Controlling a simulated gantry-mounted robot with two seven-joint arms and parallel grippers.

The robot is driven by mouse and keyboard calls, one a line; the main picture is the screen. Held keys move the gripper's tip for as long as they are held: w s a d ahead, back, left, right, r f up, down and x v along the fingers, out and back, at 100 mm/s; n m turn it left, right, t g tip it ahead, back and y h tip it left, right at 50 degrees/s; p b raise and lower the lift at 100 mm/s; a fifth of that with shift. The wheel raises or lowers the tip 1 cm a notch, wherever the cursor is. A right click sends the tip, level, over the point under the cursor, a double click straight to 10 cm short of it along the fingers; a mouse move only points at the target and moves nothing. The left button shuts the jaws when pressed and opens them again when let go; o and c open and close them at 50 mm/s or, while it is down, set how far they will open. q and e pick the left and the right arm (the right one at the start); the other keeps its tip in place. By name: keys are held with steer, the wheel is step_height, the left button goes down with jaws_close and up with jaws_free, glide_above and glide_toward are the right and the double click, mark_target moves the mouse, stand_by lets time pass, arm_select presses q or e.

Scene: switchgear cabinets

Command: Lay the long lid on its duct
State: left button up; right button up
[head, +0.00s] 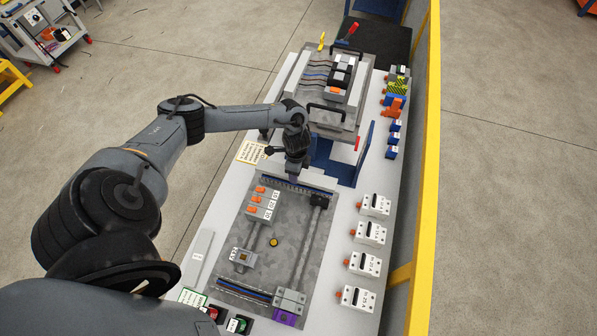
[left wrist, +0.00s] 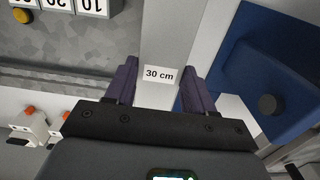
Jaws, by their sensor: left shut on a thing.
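My left gripper (head: 293,179) is above the far edge of the grey panel. In the left wrist view its purple fingers (left wrist: 152,85) are shut on a flat grey lid (left wrist: 170,35) labelled "30 cm", which runs up out of the picture. In the head view the gripper hides most of the held lid. A dark slotted duct (head: 318,189) with blue wires lies along the panel's far edge, beneath the gripper. I cannot tell whether the lid touches it. A second wired duct (head: 243,290) lies at the near edge, uncovered. My right gripper is out of view.
A loose pale strip (head: 198,258) lies on the table left of the panel. White breakers (head: 370,234) line the right side. A blue stand (head: 340,165) and a raised plate with handles (head: 325,85) are just beyond the far duct. Orange-topped terminals (head: 259,205) stand on the panel.

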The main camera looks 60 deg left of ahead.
arm_select(q)
steer(key=shift+f+b, duration=2.05)
steer(key=shift+f, duration=0.4)
steer(key=shift+p, duration=0.5)
stand_by(0.5)
steer(key=shift+f, duration=0.3)
stand_by(0.3)
steer(key=o, duration=1.2)
steer(key=shift+c, duration=0.2)
